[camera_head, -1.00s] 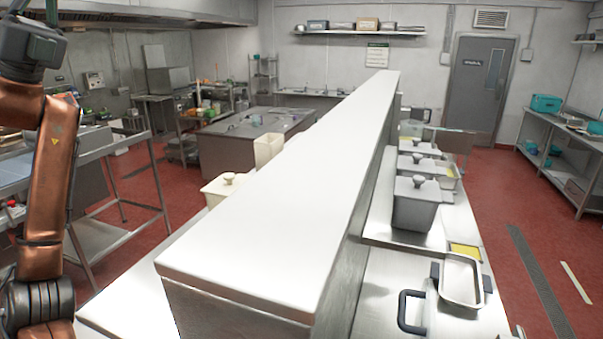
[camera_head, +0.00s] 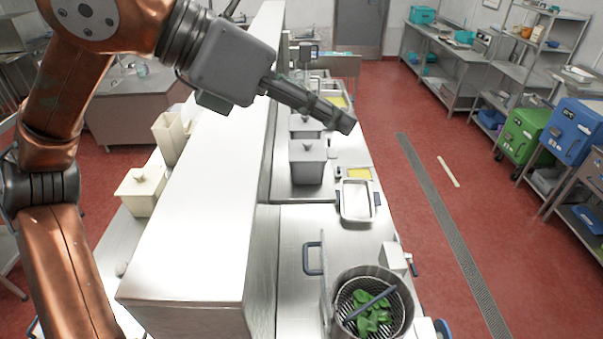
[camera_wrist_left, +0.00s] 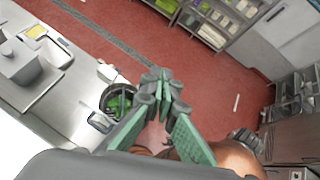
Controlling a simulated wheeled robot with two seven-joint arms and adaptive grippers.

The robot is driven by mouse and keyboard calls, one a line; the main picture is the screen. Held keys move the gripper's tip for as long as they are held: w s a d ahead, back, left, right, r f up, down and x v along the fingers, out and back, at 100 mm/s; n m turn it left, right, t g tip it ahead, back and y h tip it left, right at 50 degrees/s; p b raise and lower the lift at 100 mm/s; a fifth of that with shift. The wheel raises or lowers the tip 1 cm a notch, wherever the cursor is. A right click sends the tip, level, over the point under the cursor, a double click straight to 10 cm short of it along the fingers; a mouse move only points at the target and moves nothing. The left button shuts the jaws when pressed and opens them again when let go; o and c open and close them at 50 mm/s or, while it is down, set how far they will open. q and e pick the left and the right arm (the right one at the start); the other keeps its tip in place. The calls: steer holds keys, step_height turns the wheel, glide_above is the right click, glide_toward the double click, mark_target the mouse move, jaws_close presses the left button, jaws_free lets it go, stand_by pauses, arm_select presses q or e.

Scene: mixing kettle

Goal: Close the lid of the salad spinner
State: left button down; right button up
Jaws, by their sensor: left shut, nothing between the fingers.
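The salad spinner (camera_head: 345,300) is a round metal pot at the bottom of the head view, with green leaves and a dark bar inside. Its top is open. A thin upright panel with a dark handle (camera_head: 313,258) stands at its left side and looks like the raised lid. In the left wrist view the pot (camera_wrist_left: 118,101) shows small, left of the fingers. My left gripper (camera_head: 345,122) is shut and empty, up in the air and apart from the spinner and the handle. Its green-padded fingers (camera_wrist_left: 163,82) meet in the wrist view. My right gripper is not in view.
A long white raised ledge (camera_head: 200,220) runs left of the steel counter. A metal tray (camera_head: 356,200), a grey lidded container (camera_head: 307,162) and a white box (camera_head: 393,258) stand on the counter. The red floor to the right is open.

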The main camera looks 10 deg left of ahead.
arm_select(q)
steer(key=w+a+f+m+g+y+p, duration=0.1)
steer(key=a+f+y, duration=0.1)
steer(key=f, duration=1.1)
steer(key=w+a+f+m+g+y+p, duration=0.1)
steer(key=w+a+f+m+g+y, duration=0.1)
steer(key=f, duration=1.1)
steer(key=w+a+f+m+g+y+p, duration=0.1)
steer(key=w+a+f+m+g+y, duration=0.1)
steer(key=f, duration=1.1)
steer(key=shift+a+f+y, duration=0.25)
steer(key=shift+a+y, duration=0.2)
steer(key=shift+y, duration=0.75)
